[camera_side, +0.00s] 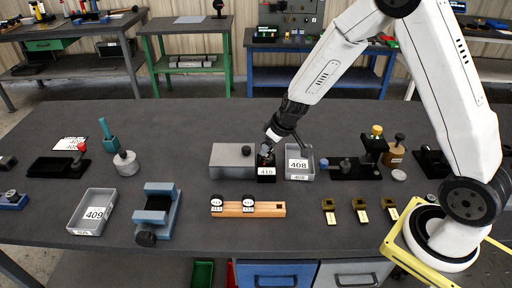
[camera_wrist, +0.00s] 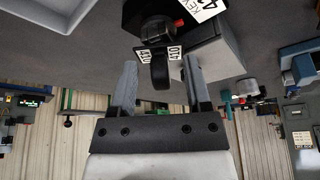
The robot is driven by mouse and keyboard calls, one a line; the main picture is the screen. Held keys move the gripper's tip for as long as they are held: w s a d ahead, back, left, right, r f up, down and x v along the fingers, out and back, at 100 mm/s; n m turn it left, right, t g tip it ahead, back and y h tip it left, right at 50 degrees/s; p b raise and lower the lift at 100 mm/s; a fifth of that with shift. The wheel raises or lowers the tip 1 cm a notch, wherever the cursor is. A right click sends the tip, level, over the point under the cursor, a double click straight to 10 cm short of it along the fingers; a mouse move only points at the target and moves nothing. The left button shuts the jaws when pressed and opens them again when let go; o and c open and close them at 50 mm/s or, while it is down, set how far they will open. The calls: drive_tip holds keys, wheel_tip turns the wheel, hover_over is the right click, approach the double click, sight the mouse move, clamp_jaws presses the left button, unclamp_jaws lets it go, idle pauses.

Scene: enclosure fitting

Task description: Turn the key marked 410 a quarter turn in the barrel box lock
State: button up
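A black lock block (camera_side: 266,175) with a white 410 label stands on the bench; its label is partly cut off in the wrist view. My gripper (camera_wrist: 160,75) is open. Its two fingers stand either side of the key head with visible gaps, so it is not gripped. In the side view, my gripper (camera_side: 266,149) is just above the block and hides part of it.
A grey box (camera_side: 232,172) stands left of the lock block, and a grey 408 tray (camera_side: 299,177) is close on its right. A wooden rack (camera_side: 270,209) with two tagged keys lies in front. A black fixture (camera_side: 353,172) stands further right. Bare bench lies between rack and block.

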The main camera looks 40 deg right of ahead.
drive_tip(key=v, duration=0.7)
drive_tip(key=shift+s+r, duration=0.2)
drive_tip(key=shift+r, duration=0.15)
idle(0.4)
drive_tip(key=shift+s, duration=0.1)
drive_tip(key=s+a+m+g, duration=0.1)
drive_tip(key=s+a, duration=0.2)
drive_tip(key=s, duration=1.2)
drive_tip(key=shift+a+r+m+g+h, duration=0.15)
drive_tip(key=shift+a+m+g+h, duration=0.15)
drive_tip(key=shift+a+m+g, duration=0.1)
drive_tip(key=w+d+g, duration=0.1)
drive_tip(key=w, duration=0.5)
drive_tip(key=w+d+n, duration=0.1)
drive_tip(key=w, duration=0.6)
drive_tip(key=w+d+n+g, duration=0.1)
drive_tip(key=w, duration=0.5)
drive_tip(key=shift+w+d+r+g, duration=0.1)
drive_tip(key=shift+w+r+g, duration=0.05)
drive_tip(key=shift+r+g, duration=0.15)
drive_tip(key=shift+f, duration=0.1)
drive_tip(key=shift+f, duration=3.8)
clamp_jaws()
